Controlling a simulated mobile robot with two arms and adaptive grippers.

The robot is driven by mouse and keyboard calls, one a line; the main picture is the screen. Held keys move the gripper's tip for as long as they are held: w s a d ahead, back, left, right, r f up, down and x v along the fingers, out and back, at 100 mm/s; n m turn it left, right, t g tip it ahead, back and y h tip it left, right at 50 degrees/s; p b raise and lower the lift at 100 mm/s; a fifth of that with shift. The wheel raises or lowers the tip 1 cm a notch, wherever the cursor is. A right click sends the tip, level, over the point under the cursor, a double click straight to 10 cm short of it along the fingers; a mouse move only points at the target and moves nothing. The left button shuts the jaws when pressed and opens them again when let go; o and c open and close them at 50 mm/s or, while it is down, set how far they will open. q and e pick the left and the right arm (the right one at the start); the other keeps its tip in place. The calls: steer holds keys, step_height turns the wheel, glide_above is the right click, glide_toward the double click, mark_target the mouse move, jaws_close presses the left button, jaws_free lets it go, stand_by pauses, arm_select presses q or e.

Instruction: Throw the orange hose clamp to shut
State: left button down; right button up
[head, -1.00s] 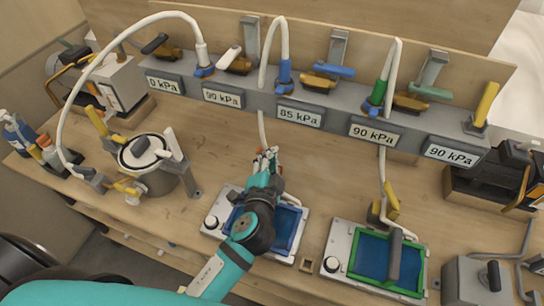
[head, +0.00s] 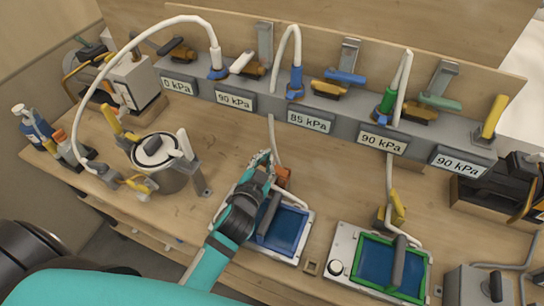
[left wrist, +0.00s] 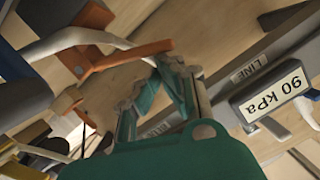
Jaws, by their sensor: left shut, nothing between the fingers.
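The orange hose clamp (head: 282,176) sits on the pale hose behind the blue-framed mould (head: 293,258). In the left wrist view the clamp's orange lever (left wrist: 130,54) crosses left of my fingers, near the white hose. My left gripper (head: 263,158) is shut and empty, just left of and slightly beyond the clamp. In the left wrist view its teal and grey fingers (left wrist: 160,72) come close to the lever's end; I cannot tell whether they touch. My forearm and hand cover the mould's left part. Whether the clamp is open or shut is unclear. My right gripper is out of view.
A grey manifold (head: 345,110) with several valves, hoses and gauges runs along the back. A lidded pot (head: 165,177) stands left. A green-framed mould (head: 352,285) with a yellow clamp (head: 397,210) lies right. Bare wood lies between clamp and manifold.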

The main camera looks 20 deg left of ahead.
arm_select(q)
steer(key=shift+a+f+n+h+p, duration=0.55)
steer(key=shift+a+f+n, duration=0.35)
steer(key=shift+f+n, duration=0.2)
steer(key=shift+r, duration=0.1)
